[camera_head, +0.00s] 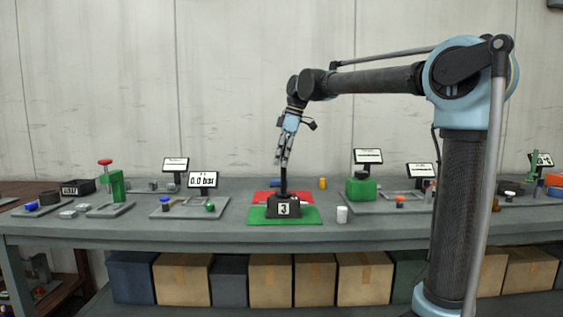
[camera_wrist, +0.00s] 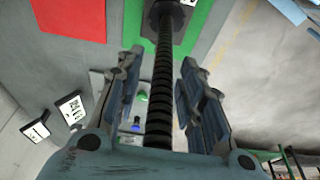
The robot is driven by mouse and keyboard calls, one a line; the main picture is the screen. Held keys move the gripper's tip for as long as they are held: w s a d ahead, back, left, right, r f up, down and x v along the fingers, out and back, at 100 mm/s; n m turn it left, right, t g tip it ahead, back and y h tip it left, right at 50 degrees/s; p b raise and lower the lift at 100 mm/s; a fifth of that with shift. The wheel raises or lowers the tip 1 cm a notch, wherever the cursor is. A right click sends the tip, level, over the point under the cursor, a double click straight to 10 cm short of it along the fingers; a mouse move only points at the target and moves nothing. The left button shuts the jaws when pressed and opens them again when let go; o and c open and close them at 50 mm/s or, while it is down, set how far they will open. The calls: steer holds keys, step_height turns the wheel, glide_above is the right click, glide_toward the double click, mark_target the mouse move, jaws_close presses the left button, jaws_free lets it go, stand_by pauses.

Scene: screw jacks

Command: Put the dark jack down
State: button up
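The dark jack (camera_head: 284,207), marked 3, stands upright and appears to rest on the green mat (camera_head: 257,218). Its threaded stem (camera_wrist: 162,75) runs up between my fingers in the wrist view. My gripper (camera_head: 284,160) is above the jack body, pointing down around the top of the stem. In the wrist view my gripper (camera_wrist: 160,60) is open, with a gap showing between the stem and each finger. The red mat (camera_head: 268,196) lies just behind the green one. The jack's base is mostly cut off in the wrist view.
A white cylinder (camera_head: 342,214) stands right of the green mat and a yellow one (camera_head: 323,183) stands behind. A 0.0 bar display (camera_head: 203,181) is at left. The grey bench front is clear.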

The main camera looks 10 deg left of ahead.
steer(key=s+v, duration=0.1)
steer(key=v, duration=1)
steer(key=s+d+f+m+t, duration=0.15)
steer(key=d+f+m, duration=0.55)
steer(key=d, duration=0.7)
steer(key=s+d+f+m+h, duration=0.1)
steer(key=s+d+f+m, duration=0.3)
steer(key=s+d+f, duration=0.3)
steer(key=s+d+f+m+t+h, duration=0.1)
steer(key=s+d+f+m, duration=0.4)
steer(key=f, duration=1.2)
steer(key=s+d+f+m+h, duration=0.1)
steer(key=s+d+f+m, duration=0.3)
steer(key=s+d+f, duration=0.6)
step_height(320, 180, down, 3)
steer(key=shift+d+f+m, duration=0.1)
steer(key=shift+d+m, duration=0.2)
steer(key=shift+d, duration=0.8)
steer(key=shift+t, duration=0.25)
